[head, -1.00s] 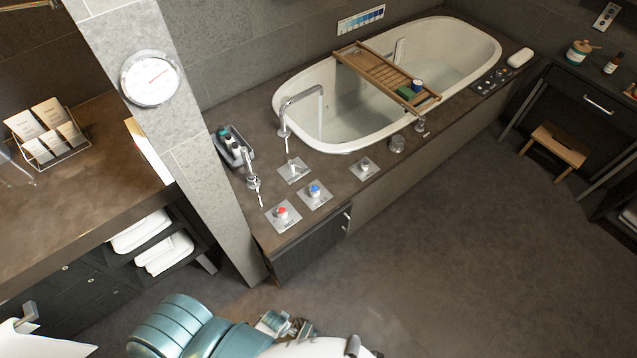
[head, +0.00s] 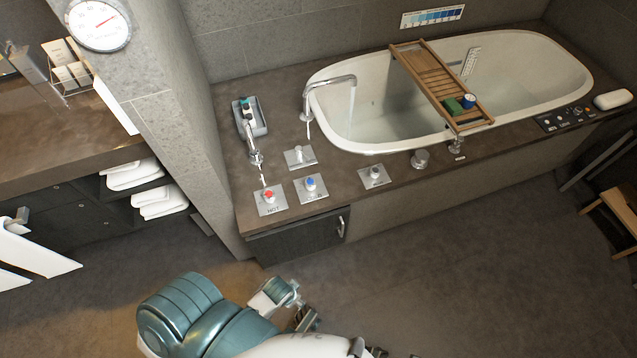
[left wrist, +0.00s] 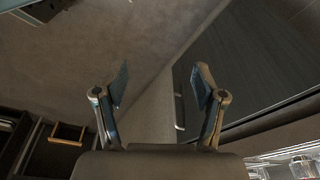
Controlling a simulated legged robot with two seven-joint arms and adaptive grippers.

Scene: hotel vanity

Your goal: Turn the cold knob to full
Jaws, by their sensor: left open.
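The cold knob (head: 311,184) has a blue top and stands on a square metal plate on the tub deck. Its turn position is too small to read. The red hot knob (head: 268,196), on a plate marked HOT, is just left of it. In the left wrist view my left gripper (left wrist: 162,85) is open, with nothing between its fingers. They point over the floor and a dark cabinet front, apart from the cold knob. In the head view a teal and white arm of mine is low, in front of the deck. My right gripper cannot be made out.
A shower handle plate (head: 299,156) and another knob plate (head: 375,176) sit close to the cold knob. The curved faucet (head: 330,82) stands behind, over the bathtub (head: 380,136). A stone pillar (head: 165,110) bounds the deck's left side. The floor (head: 450,260) in front is clear.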

